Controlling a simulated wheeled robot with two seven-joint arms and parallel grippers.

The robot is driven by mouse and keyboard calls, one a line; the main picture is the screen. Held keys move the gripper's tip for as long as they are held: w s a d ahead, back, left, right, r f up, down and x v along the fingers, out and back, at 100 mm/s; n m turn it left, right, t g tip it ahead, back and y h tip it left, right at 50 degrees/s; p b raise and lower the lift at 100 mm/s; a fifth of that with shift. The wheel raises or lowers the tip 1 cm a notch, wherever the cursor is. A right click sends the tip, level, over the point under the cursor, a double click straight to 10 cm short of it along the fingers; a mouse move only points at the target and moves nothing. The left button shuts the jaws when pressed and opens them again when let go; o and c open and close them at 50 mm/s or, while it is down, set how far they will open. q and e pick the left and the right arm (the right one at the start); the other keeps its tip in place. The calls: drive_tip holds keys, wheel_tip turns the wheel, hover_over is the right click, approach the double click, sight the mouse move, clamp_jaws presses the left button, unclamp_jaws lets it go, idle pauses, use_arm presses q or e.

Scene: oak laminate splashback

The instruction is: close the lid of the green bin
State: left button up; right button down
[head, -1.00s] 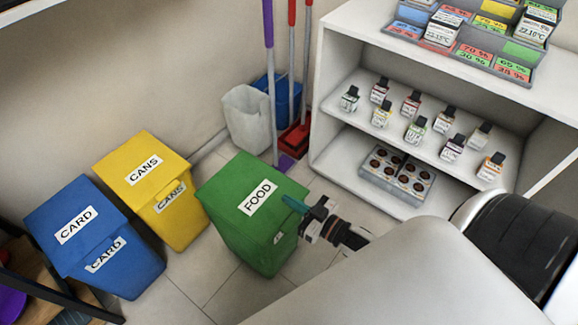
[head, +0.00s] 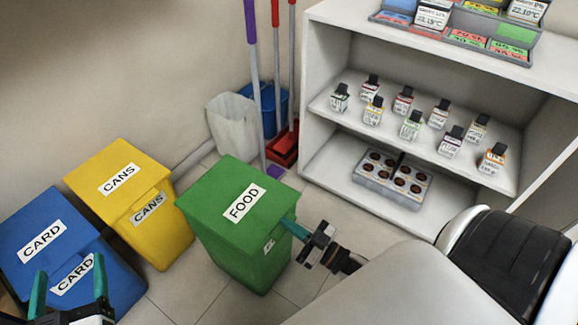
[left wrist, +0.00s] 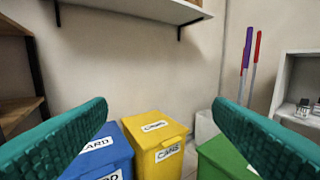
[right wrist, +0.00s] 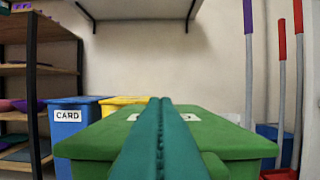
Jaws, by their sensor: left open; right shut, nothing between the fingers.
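The green bin (head: 238,262) is labelled FOOD and stands right of the yellow bin. Its green lid (head: 212,202) lies down over the top, and no gap shows under it in the head view. The lid also fills the middle of the right wrist view (right wrist: 92,140). My right gripper (head: 288,226) is shut and empty, its tips at the lid's right edge; I cannot tell if they touch. My left gripper (head: 70,284) is open and empty, in front of the blue bin. Its fingers spread wide in the left wrist view (left wrist: 160,115).
The yellow CANS bin (head: 165,235) and blue CARD bin (head: 28,262) stand to the left, lids down. A white bucket (head: 233,124) and mops stand behind. A white shelf unit (head: 322,100) with several bottles is at the right. Floor shows in front of the bins.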

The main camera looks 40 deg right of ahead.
use_arm(q)
drive_tip(key=s+r+t+h+b, duration=0.2)
drive_tip(key=s+r+t, duration=0.1)
drive_tip(key=r+t, duration=0.4)
wheel_tip(320, 180, up, 2)
drive_tip(key=shift+d+h, duration=0.25)
drive_tip(key=shift+h, duration=0.05)
use_arm(e)
drive_tip(key=f, duration=0.4)
drive_tip(key=shift+s+f, duration=0.2)
drive_tip(key=shift+s, duration=0.15)
use_arm(q)
drive_tip(key=shift+s, duration=0.1)
use_arm(e)
wheel_tip(320, 180, up, 3)
drive_tip(key=p, duration=0.4)
approach(286, 232)
wheel_tip(286, 232, up, 4)
use_arm(q)
wheel_tip(286, 232, down, 15)
drive_tip(key=a+g+y, duration=0.1)
drive_tip(key=g+y, duration=0.2)
drive_tip(key=g, duration=0.8)
drive_tip(key=shift+s+a+y, duration=0.3)
drive_tip(key=shift+a+y, duration=0.1)
use_arm(e)
drive_tip(key=shift+s+d+f, duration=0.3)
drive_tip(key=shift+s+d, duration=0.15)
drive_tip(key=shift+s, duration=0.05)
